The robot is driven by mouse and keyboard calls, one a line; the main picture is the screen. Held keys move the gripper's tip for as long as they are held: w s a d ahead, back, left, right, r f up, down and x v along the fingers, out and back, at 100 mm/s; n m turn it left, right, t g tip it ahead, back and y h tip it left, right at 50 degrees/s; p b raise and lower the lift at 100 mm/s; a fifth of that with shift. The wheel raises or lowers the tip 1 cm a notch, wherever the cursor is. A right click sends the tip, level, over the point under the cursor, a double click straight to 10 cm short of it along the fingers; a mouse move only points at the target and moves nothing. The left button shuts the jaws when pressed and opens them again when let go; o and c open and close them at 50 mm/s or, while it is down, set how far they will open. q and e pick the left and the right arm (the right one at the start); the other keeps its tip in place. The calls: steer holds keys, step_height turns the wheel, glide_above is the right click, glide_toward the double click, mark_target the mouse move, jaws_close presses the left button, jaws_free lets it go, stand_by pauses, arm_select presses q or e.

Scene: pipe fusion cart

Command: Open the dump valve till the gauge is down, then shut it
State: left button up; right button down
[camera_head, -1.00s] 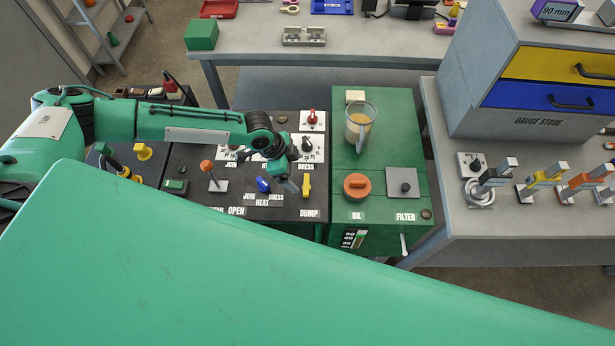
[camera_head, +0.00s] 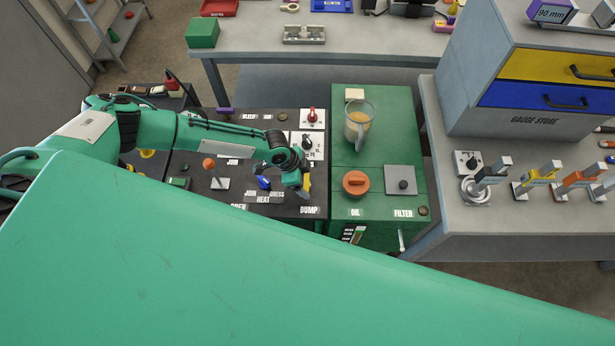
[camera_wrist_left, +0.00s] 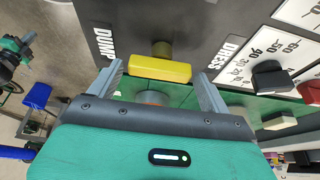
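The dump valve's yellow handle (camera_wrist_left: 160,68) sits beside the DUMP label on the dark panel, at the upper middle of the left wrist view. In the head view the handle (camera_head: 307,182) is partly covered by my left gripper (camera_head: 300,188). In the wrist view the left gripper (camera_wrist_left: 158,78) is open, with one finger at each end of the yellow handle. Small gaps seem to show between fingers and handle. White scales with a black knob (camera_wrist_left: 270,76) and a red knob lie to its right. I cannot make out a pressure gauge reading. My right gripper is not in view.
On the panel (camera_head: 290,210) a blue knob (camera_head: 264,183) and an orange-topped lever (camera_head: 209,163) stand left of the handle. The green unit (camera_head: 375,237) to the right carries a jug (camera_head: 358,125), an orange OIL cap (camera_head: 356,183) and a grey FILTER plate (camera_head: 400,180).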

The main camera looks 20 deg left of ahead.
arm_select(q)
steer(key=c, duration=0.7)
steer(key=shift+s+r+n+p, duration=0.1)
steer(key=shift+n+p, duration=0.2)
steer(key=shift+p, duration=0.05)
steer(key=shift+n+t, duration=0.3)
steer(key=shift+n, duration=0.1)
steer(key=o, duration=1)
steer(key=b+v, duration=0.4)
steer(key=v, duration=0.9)
steer(key=shift+r, duration=0.4)
